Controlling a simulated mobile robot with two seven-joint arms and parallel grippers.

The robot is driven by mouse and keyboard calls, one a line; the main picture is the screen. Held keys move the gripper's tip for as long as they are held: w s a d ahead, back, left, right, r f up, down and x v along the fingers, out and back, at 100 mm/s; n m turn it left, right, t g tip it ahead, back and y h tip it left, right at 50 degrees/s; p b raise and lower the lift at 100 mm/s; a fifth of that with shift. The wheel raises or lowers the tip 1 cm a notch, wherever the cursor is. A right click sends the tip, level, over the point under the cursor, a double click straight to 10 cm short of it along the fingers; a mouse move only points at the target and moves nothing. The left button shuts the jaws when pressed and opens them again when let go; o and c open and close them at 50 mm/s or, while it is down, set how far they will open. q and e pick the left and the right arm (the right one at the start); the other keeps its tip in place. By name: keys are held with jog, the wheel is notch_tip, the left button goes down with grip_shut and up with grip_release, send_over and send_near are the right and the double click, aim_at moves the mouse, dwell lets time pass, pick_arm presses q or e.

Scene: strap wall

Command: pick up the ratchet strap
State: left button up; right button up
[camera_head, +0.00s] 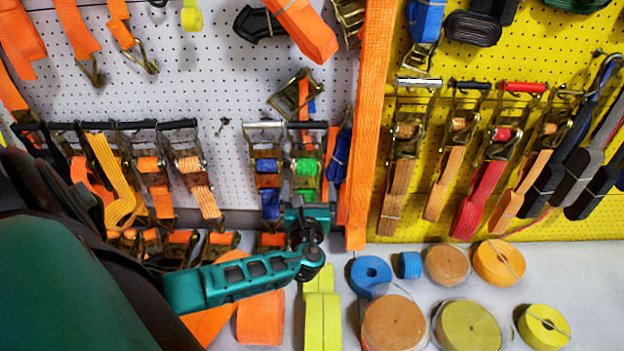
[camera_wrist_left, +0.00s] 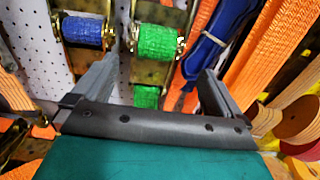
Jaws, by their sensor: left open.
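Several ratchet straps hang on the wall, and I cannot tell which one the task means. One with green webbing (camera_head: 305,167) hangs on the white pegboard; in the left wrist view its green spool (camera_wrist_left: 158,42) lies ahead, between the fingers' directions. A strap with blue webbing (camera_head: 267,166) hangs just left of it and also shows in the left wrist view (camera_wrist_left: 82,32). My left gripper (camera_head: 305,208) is just below the green strap, open with nothing between its fingers (camera_wrist_left: 155,80). It covers the green strap's lower end. My right gripper is not in view.
A long orange strap (camera_head: 368,120) hangs right of the green one, with a blue bundle (camera_head: 339,155) between. More ratchet straps hang on the yellow board (camera_head: 400,60). Webbing rolls, including a blue one (camera_head: 369,273) and an orange one (camera_head: 498,262), sit on the pale surface below.

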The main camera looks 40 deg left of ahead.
aim_at(307, 174)
pick_arm(q)
jog(key=x, duration=0.3)
jog(key=shift+w+a+b, duration=0.1)
jog(key=shift+b, duration=0.2)
jog(key=b+x, duration=0.2)
jog(key=x, duration=0.2)
jog(key=shift+a+f, duration=0.15)
jog(key=shift+a, duration=0.1)
jog(key=shift+w+a, duration=0.35)
jog(key=shift+c, duration=0.5)
jog(key=c, duration=1.6)
jog(key=shift+r, duration=0.3)
jog(key=shift+c, duration=0.2)
